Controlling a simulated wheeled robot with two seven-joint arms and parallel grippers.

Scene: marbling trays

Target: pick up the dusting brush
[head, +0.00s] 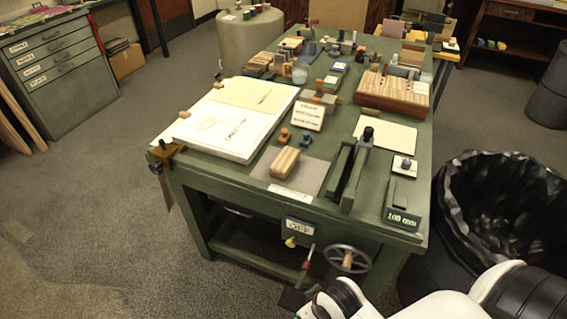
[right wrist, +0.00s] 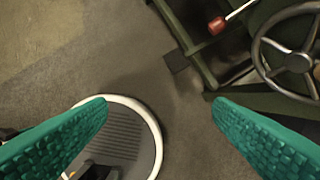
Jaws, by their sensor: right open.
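I cannot clearly pick out the dusting brush among the small items on the green workbench (head: 232,178) in the head view. A striped wooden block (head: 285,162) lies on a grey plate near the bench's front edge; I cannot tell if it has bristles. My right gripper (right wrist: 160,112) shows in the right wrist view with two teal fingers wide apart and nothing between them. It is over the floor, beside the bench's handwheel (right wrist: 292,62) and a red-handled lever (right wrist: 217,25). My left gripper is out of view.
A white board (head: 232,150) with paper covers the bench's left side. A wooden rack (head: 392,105) stands at the back right. An upright dark fixture (head: 350,180) and a "100 mm" display (head: 402,218) stand near the front. A black-lined bin (head: 500,165) is right of the bench.

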